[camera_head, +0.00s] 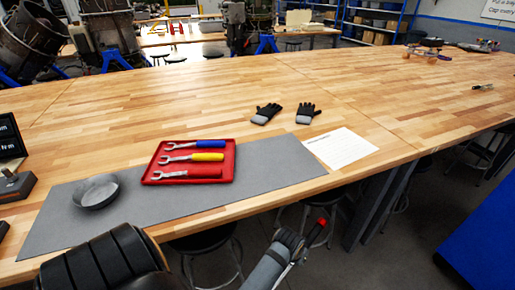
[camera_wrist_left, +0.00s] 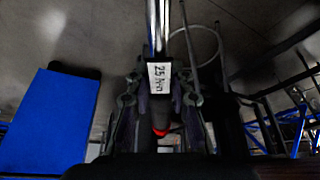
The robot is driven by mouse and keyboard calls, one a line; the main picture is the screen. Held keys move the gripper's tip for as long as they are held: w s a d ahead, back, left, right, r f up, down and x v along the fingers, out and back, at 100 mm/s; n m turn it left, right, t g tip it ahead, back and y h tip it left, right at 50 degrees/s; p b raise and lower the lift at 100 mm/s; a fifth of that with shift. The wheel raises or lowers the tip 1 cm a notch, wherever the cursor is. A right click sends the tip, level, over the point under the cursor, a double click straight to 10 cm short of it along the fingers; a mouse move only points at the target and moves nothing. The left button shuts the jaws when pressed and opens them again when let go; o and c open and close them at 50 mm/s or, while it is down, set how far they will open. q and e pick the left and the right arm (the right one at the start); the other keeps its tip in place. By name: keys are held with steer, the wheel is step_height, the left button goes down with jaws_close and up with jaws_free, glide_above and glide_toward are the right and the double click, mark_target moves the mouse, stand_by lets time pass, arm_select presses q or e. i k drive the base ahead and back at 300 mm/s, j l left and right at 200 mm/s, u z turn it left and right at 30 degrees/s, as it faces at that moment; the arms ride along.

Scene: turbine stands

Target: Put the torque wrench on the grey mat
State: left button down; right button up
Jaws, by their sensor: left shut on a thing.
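The torque wrench (camera_wrist_left: 159,76) has a silver shaft, a white label reading 25 N·m and a red part near its lower end. My left gripper (camera_wrist_left: 160,98) is shut around it, with a finger on each side. In the head view the left gripper (camera_head: 298,246) is at the bottom centre, off the table's front edge, over the floor. A red end of the wrench (camera_head: 322,222) shows beside it; most of the wrench is hidden there. The grey mat (camera_head: 270,165) lies flat along the table's front edge, up and left of the gripper. My right gripper is not in view.
On the mat are a red tray (camera_head: 230,175) with three wrenches and a grey round dish (camera_head: 97,191). Black-grey gloves (camera_head: 266,113) and a white sheet (camera_head: 340,147) lie beyond. The mat's right end is bare. Stools (camera_head: 322,200) stand below the edge.

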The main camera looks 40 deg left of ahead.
mark_target(279, 146)
steer(key=i+l+u, duration=0.25)
steer(key=l, duration=0.3)
steer(key=i+l+u, duration=0.25)
steer(key=l, duration=0.3)
steer(key=l+u, duration=0.3)
steer(key=l, duration=0.3)
steer(key=l+u, duration=0.25)
steer(key=l, duration=0.4)
steer(key=i, duration=0.05)
